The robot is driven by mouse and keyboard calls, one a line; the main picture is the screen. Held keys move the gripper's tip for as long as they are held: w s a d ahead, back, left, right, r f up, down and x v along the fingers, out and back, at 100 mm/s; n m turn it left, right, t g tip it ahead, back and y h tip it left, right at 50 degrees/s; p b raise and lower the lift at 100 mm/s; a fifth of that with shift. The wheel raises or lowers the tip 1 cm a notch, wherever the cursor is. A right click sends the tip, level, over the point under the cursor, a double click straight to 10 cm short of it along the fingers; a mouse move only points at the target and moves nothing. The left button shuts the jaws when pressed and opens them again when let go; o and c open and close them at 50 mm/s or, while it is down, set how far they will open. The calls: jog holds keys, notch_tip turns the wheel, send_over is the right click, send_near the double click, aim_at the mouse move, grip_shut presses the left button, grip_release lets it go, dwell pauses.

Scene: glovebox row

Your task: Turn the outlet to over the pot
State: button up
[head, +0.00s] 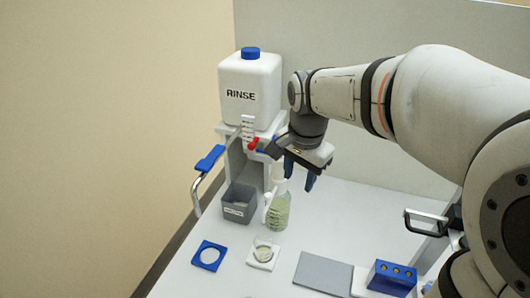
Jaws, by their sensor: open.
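The outlet is a bent metal tube (197,192) with a blue grip (209,158) at its upper part. It sticks out to the left of the white rinse stand (234,158), and its lower end hangs left of the grey bin. A small clear pot (263,254) with pale green contents sits on a white square holder in front of the stand. The tube's end is not over this pot. My gripper (299,173) is open and empty, its blue fingers pointing down, right of the stand and above the bench. It is apart from the outlet.
A white RINSE tank (250,90) with a blue cap tops the stand, with a red valve part (254,144) below. A grey bin (239,203), green-filled bottle (278,209), blue ring holder (209,256), grey pad (323,271) and blue block (391,277) occupy the bench.

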aim_at(268, 194)
jog(key=w+a+f+m, duration=0.1)
jog(key=w+a, duration=0.1)
jog(key=w+a+f+m+b, duration=0.1)
jog(key=w+a+m, duration=0.1)
jog(key=w+a+f+m+g, duration=0.1)
jog(key=w+a, duration=0.1)
jog(key=shift+a+f, duration=0.2)
jog(key=shift+f, duration=0.1)
jog(key=shift+w+a+f+m, duration=0.1)
jog(key=shift+f+m, duration=0.1)
jog(key=shift+m, duration=0.1)
notch_tip(268, 194, down, 7)
jog(key=shift+f, duration=0.2)
jog(key=shift+c, duration=0.4)
grip_shut()
